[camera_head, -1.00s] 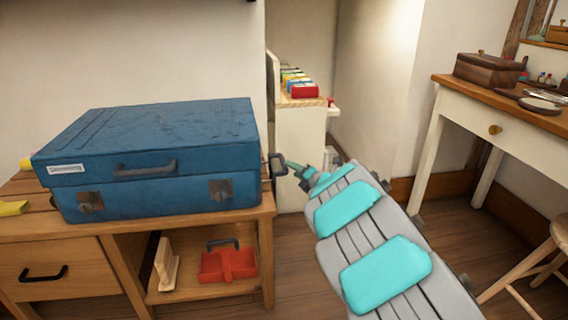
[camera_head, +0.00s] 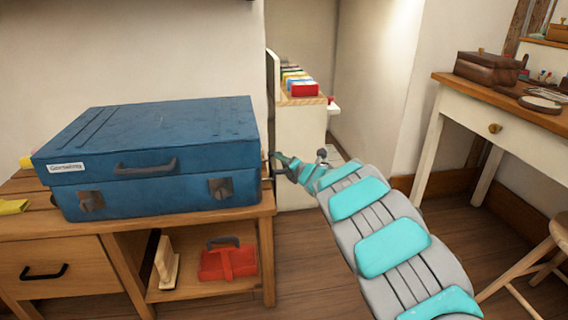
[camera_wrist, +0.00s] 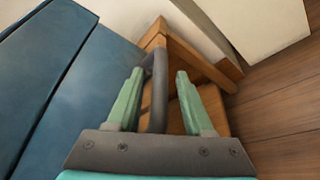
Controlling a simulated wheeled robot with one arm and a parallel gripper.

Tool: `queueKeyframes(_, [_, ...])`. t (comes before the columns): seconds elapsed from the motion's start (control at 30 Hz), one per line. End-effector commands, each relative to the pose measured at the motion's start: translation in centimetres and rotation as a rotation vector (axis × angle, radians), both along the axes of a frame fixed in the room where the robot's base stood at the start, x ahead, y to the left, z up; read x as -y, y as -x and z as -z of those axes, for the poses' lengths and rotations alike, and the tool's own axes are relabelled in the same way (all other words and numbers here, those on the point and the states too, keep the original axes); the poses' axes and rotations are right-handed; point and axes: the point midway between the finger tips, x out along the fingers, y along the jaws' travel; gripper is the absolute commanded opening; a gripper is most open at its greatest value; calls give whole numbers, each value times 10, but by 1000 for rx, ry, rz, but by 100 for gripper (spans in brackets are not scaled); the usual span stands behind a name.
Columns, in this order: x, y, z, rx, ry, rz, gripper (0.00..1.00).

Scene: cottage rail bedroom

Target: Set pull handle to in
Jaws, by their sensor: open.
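The blue suitcase (camera_head: 155,150) lies flat and shut on the wooden bench. Its dark pull handle (camera_head: 272,165) stands out from its right side, partly hidden by my gripper in the head view. My gripper (camera_head: 282,161) is at that handle. In the wrist view, the handle (camera_wrist: 158,95) runs between the two green fingers of my open gripper (camera_wrist: 160,73), nearer the left finger. A gap shows between the handle and the right finger. Whether the left finger touches it I cannot tell.
The wooden bench (camera_head: 190,224) has a drawer and a shelf with a red caddy (camera_head: 228,262). A white shelf unit (camera_head: 300,150) with colourful books stands behind my arm. A white-legged desk (camera_head: 500,110) and a stool (camera_head: 540,245) are at the right. Floor is clear between.

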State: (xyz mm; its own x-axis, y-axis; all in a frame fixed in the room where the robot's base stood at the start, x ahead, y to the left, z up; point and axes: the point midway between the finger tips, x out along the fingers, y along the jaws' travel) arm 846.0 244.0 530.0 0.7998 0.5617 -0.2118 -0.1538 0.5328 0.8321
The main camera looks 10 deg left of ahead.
Motion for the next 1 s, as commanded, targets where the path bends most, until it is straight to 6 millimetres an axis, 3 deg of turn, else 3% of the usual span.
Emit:
queueKeyframes(0.17, [0,0,0,-1,1,1,50])
queueKeyframes(0.6, [0,0,0,-1,1,1,0])
queueKeyframes(1.0, [0,0,0,-1,2,1,0])
